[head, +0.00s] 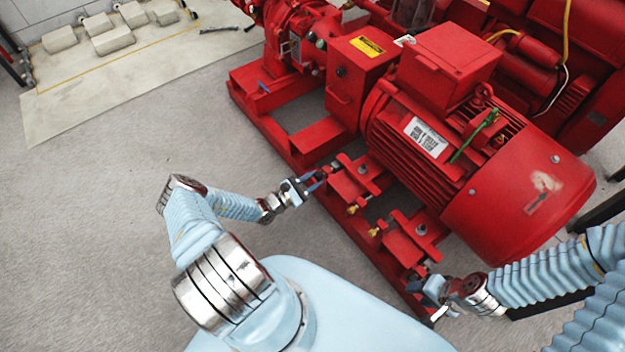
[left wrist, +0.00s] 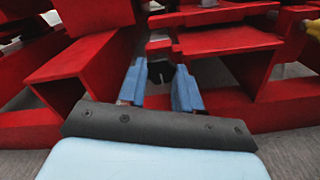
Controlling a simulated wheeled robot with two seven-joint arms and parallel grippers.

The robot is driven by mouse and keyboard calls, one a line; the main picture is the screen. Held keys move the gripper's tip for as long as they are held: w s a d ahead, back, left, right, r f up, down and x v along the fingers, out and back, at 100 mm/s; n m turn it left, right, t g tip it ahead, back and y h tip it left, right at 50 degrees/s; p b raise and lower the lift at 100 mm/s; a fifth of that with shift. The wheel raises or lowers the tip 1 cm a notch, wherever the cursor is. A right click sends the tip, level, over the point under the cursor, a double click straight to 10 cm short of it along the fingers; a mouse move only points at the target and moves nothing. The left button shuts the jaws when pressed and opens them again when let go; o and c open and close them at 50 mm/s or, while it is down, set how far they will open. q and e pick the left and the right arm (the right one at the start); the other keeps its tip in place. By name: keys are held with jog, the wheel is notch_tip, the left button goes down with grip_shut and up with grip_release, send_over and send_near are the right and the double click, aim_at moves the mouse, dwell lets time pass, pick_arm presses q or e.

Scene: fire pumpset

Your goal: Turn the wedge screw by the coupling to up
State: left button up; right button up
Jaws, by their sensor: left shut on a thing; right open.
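The red pumpset has a motor (head: 445,140) and, left of it, a red box with a yellow label (head: 352,75), which looks like the coupling cover. My left gripper (head: 317,181) is at the base frame's near edge, below that box. In the left wrist view its blue fingers (left wrist: 160,85) reach between red brackets. They are shut on a small dark piece (left wrist: 160,70), which seems to be the wedge screw; its turn angle is hard to tell. My right gripper (head: 430,290) is open near the motor's front foot, at the lower right.
Brass-coloured screws (head: 352,209) and (head: 374,232) stick out along the near side of the base frame (head: 350,222). Red bracket plates (left wrist: 80,65) flank the left fingers closely. Grey floor (head: 110,220) at the left is clear.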

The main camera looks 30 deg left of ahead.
pick_arm(q)
jog(key=shift+f, duration=0.1)
dwell(0.4)
jog(key=o, duration=1)
jog(key=shift+o, duration=0.2)
jog(key=v, duration=1.4)
jog(key=shift+w, duration=0.1)
